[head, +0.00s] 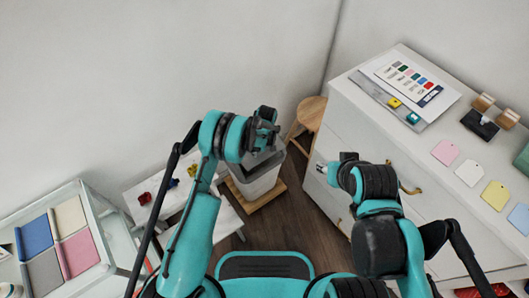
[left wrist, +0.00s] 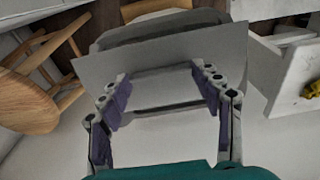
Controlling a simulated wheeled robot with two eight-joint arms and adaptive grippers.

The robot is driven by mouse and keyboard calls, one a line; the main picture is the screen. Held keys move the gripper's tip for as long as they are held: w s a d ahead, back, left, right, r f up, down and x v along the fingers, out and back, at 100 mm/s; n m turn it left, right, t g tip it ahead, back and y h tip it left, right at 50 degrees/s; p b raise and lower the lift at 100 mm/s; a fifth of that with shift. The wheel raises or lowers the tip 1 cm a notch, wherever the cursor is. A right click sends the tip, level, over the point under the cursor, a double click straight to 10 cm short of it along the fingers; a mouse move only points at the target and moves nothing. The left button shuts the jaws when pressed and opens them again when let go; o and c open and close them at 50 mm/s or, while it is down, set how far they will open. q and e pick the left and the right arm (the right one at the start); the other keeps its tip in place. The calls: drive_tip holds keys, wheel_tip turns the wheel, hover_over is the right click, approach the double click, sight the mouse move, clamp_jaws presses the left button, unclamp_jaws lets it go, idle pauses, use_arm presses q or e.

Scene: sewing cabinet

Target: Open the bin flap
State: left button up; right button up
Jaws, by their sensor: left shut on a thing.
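The bin (head: 258,183) is a light grey box with a darker top, standing by the wall in the head view. Its flap (left wrist: 150,58) shows in the left wrist view as a flat grey panel, tilted, with a darker rim behind it. My left gripper (head: 267,128) is over the top of the bin. In the left wrist view its fingers (left wrist: 162,88) are spread to either side of the flap's near part and hold it. The arm partly hides the bin's top. My right gripper (head: 322,169) is empty-looking beside the white cabinet, its fingers too small to read.
The bin stands on a wooden board (head: 262,198). A wooden stool (head: 311,108) is behind it. The white cabinet (head: 345,145) stands to the right. A low white table (head: 225,219) with small coloured items is to the left. Some dark floor is clear in front.

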use_arm(q)
drive_tip(key=shift+w+a+r+g+h, duration=0.25)
drive_tip(key=shift+a+r+g+h, duration=0.05)
drive_tip(key=shift+r, duration=0.1)
drive_tip(key=shift+w, duration=0.15)
drive_tip(key=shift+r, duration=0.1)
idle(0.7)
drive_tip(key=o, duration=1.7)
wheel_tip(320, 180, up, 12)
drive_tip(key=shift+s+d, duration=0.15)
drive_tip(key=shift+s, duration=0.1)
